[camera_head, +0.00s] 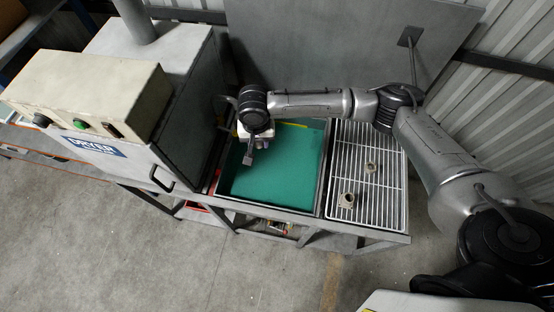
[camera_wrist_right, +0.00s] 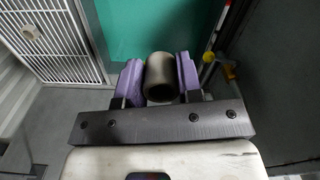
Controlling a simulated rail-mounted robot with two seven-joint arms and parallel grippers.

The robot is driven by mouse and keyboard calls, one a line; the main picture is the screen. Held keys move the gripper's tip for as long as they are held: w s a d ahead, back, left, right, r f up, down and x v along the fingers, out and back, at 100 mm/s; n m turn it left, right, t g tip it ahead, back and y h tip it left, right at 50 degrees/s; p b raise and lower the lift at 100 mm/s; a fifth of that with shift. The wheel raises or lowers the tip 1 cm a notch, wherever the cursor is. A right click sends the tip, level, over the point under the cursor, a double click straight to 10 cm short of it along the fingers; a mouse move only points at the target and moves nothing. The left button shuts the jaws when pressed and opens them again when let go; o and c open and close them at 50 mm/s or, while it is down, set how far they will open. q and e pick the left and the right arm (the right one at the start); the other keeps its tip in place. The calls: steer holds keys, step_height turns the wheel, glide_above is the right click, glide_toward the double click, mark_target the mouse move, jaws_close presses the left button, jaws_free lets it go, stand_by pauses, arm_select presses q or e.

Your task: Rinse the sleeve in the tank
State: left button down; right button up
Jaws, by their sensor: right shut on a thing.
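My right gripper (camera_head: 248,156) is over the left part of the tank (camera_head: 324,170), which holds green liquid (camera_head: 275,178). In the right wrist view, the purple fingers of this gripper (camera_wrist_right: 158,80) are shut on a grey-brown hollow sleeve (camera_wrist_right: 160,72), one finger on each side. The green liquid (camera_wrist_right: 150,28) shows beyond the sleeve. I cannot tell whether the sleeve touches the liquid. In the head view the sleeve is mostly hidden by the gripper. My left gripper is not in view.
A white wire rack (camera_head: 385,205) right of the tank bears two small hollow parts, one nearer (camera_head: 347,200) and one farther (camera_head: 371,168). A grey dryer (camera_head: 110,165) with a cream control box (camera_head: 85,85) stands close on the left. A grey panel (camera_head: 330,50) stands behind the tank.

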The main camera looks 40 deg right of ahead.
steer(key=d+f+m+b, duration=0.2)
steer(key=d+f+m, duration=0.15)
steer(key=f, duration=0.75)
steer(key=d+f+m+b, duration=0.2)
steer(key=d+f, duration=0.3)
steer(key=f, duration=0.6)
step_height(320, 180, down, 24)
steer(key=b, duration=1.8)
steer(key=shift+w+f+b, duration=0.15)
steer(key=shift+b, duration=0.15)
steer(key=shift+f+b, duration=0.7)
steer(key=shift+f, duration=0.7)
steer(key=shift+f, duration=0.15)
steer(key=shift+f+b, duration=0.7)
steer(key=shift+f, duration=0.1)
